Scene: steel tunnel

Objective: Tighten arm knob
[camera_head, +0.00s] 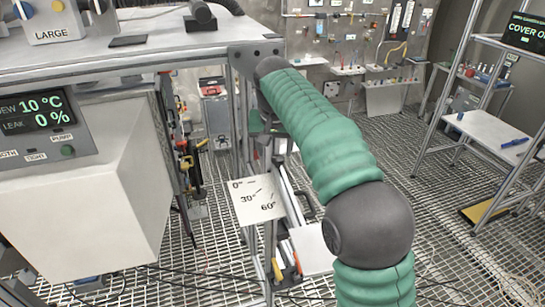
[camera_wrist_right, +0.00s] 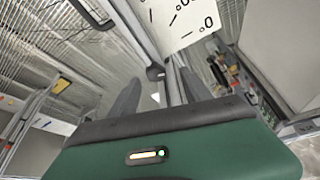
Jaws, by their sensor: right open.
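A white angle plate (camera_head: 258,200) marked 0°, 30° and 60° hangs by the bench leg; it shows upside down in the right wrist view (camera_wrist_right: 187,22). My right arm, in green sleeve, reaches up and over to the bench corner. My right gripper (camera_head: 270,148) is mostly hidden behind the bench leg and my arm. In the right wrist view its dark fingers (camera_wrist_right: 155,82) are apart, with nothing seen held. A small dark part (camera_wrist_right: 155,72) beside a metal strut shows between the fingertips; I cannot tell if it is the arm knob. My left gripper is out of view.
The bench top (camera_head: 165,47) and its leg stand close to my right arm. A white cabinet with a display (camera_head: 42,113) is at the left. A shelf (camera_head: 495,132) with a blue pen stands at the right. Cables lie on the open grating floor (camera_head: 440,230).

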